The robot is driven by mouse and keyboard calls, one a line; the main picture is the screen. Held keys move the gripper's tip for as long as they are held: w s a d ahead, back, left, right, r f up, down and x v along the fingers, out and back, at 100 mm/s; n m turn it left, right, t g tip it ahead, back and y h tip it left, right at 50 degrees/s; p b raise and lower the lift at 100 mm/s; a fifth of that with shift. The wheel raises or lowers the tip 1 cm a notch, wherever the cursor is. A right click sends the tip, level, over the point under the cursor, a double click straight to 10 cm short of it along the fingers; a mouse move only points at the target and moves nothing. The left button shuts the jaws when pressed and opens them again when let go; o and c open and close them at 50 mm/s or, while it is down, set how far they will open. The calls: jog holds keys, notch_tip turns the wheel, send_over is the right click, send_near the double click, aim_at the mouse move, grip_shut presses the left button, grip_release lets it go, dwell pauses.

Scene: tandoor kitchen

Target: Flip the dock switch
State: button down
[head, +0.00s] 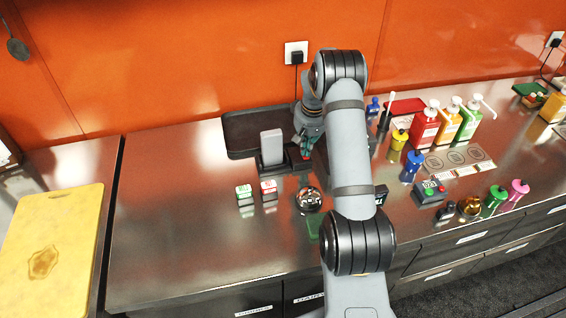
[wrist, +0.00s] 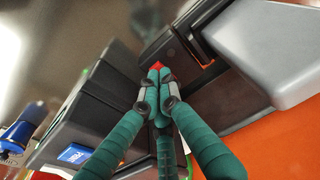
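The dock is a black base (head: 287,166) holding an upright grey block (head: 271,147), on the counter just left of my gripper. In the wrist view the dark dock housing (wrist: 172,50) and the grey block (wrist: 262,50) fill the upper right. A small red piece (wrist: 157,66), which looks like the dock switch, shows just beyond my fingertips. My gripper (head: 305,152) is low over the dock's right end. In the wrist view its green fingers (wrist: 157,85) come together at the tips, with nothing seen between them. The fingertips partly hide the red piece; I cannot tell whether they touch it.
A dark tray (head: 240,132) lies behind the dock. Bottles (head: 424,128) and a button box (head: 429,192) are to the right.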

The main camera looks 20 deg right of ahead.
jog(key=shift+f+b, duration=0.4)
jog(key=shift+f, duration=0.1)
jog(key=shift+r, duration=0.15)
jog(key=shift+r+p, duration=2.4)
jog(key=shift+r, duration=1.05)
jog(key=shift+f, duration=0.2)
notch_tip(320, 180, down, 7)
jog(key=b, duration=0.5)
jog(key=shift+r, duration=0.25)
jog(key=shift+r+p, duration=0.1)
jog(key=shift+p, duration=0.2)
